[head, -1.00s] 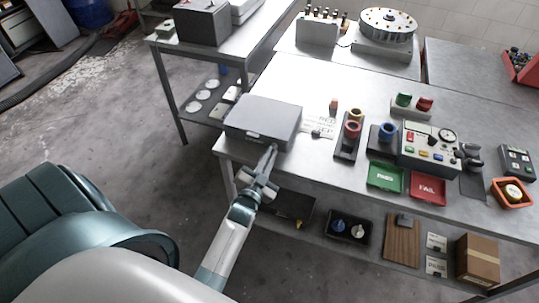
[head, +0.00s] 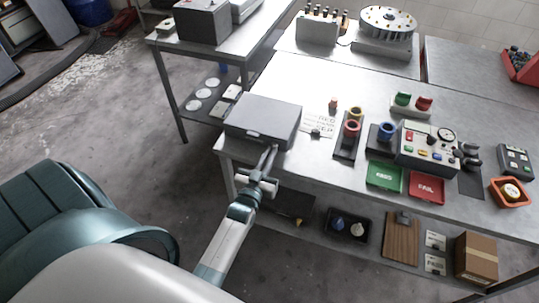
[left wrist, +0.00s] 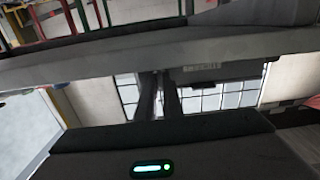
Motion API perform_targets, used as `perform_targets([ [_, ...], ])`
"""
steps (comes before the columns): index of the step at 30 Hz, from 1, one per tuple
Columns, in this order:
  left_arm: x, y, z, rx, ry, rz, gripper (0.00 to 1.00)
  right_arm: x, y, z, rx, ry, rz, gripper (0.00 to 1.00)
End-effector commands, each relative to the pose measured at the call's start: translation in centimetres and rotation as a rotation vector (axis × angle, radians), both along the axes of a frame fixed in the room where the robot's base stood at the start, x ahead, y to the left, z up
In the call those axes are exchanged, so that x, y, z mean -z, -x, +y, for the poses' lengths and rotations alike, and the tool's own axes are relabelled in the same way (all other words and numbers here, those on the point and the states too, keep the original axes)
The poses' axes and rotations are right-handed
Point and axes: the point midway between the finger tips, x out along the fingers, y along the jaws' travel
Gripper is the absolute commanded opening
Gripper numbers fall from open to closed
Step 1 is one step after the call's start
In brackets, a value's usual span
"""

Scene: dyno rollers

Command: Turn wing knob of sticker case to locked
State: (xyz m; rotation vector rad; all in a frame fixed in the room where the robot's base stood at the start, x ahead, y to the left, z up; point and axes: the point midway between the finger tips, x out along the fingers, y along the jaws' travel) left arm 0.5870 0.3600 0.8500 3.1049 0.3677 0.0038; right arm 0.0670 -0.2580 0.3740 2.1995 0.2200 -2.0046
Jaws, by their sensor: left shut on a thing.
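The sticker case, a closed grey box (head: 262,117), sits on the near left corner of the metal table. My left gripper (head: 271,150) reaches up from below to the front face of the case. Its fingers are close together, shut on a small part at that front face, where the wing knob appears to be. The fingers hide the knob, so its angle cannot be told. In the left wrist view, the dark fingers (left wrist: 158,97) point up to the grey edge of the case (left wrist: 190,52). My right gripper is not in view.
A paper sheet (head: 319,124) lies right of the case. Further right are a holder with coloured rings (head: 349,137), a green tray (head: 385,177), a red tray (head: 427,187) and a control box (head: 428,147). A lower shelf holds a black bin (head: 347,224).

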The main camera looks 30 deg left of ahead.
Motion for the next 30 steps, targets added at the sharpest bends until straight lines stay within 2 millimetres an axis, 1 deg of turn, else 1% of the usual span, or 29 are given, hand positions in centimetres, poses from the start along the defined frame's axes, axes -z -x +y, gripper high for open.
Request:
perform_targets([
  [6,-0.1,-0.1,0.0,0.000,0.002,-0.001,0.00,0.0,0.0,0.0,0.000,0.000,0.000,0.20],
  [7,-0.1,-0.1,0.0,0.000,0.002,-0.001,0.09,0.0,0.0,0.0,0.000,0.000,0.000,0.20],
  [8,-0.1,-0.1,0.0,0.000,0.002,-0.001,0.15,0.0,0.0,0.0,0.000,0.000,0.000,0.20],
  [20,0.0,0.2,-0.1,0.000,0.000,0.000,0.15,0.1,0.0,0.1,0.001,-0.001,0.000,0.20],
  [26,0.2,1.5,-0.4,0.000,0.000,0.001,0.15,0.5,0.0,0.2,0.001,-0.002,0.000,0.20],
  [30,0.3,3.4,-0.8,0.000,0.000,0.002,0.15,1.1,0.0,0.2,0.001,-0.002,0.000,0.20],
])
